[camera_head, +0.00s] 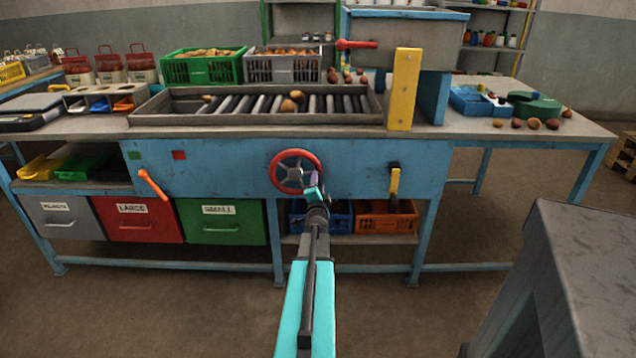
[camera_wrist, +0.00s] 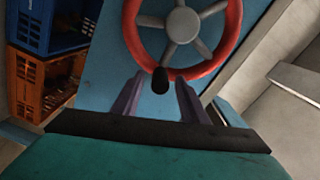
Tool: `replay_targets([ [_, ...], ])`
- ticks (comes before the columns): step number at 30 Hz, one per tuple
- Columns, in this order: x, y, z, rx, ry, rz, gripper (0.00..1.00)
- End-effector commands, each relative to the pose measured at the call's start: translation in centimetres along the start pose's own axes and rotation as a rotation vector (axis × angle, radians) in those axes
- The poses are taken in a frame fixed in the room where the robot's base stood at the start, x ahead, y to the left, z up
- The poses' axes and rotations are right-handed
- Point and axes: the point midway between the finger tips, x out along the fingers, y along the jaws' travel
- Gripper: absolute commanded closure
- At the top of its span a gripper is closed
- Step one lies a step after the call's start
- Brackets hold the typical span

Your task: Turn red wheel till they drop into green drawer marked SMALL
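The red wheel (camera_head: 295,172) is on the blue front panel of the sorting table, with grey spokes. In the wrist view the wheel (camera_wrist: 222,58) fills the upper middle, and its dark knob (camera_wrist: 160,82) shows at the near rim. My gripper (camera_head: 314,190) is at the wheel's lower right. In the wrist view the two fingers of my gripper (camera_wrist: 158,98) are apart, with the knob just ahead between their tips; I cannot tell whether they touch it. The green drawer marked SMALL (camera_head: 222,228) is shut at the lower left. Potato-like produce (camera_head: 297,95) lies on the roller bed (camera_head: 250,118).
A red drawer marked LARGE (camera_head: 138,226) and a grey drawer (camera_head: 62,224) are left of the green one. An orange lever (camera_head: 153,184) and a yellow-handled lever (camera_head: 394,182) stick out from the panel. A grey block (camera_head: 590,250) stands at the right.

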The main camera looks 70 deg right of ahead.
Motion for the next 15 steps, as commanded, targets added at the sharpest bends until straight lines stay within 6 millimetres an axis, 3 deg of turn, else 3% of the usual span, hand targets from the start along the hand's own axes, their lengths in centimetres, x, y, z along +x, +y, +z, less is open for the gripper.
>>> replay_targets([
  [15,-5.2,0.0,0.1,0.0,-0.001,0.001,0.6],
])
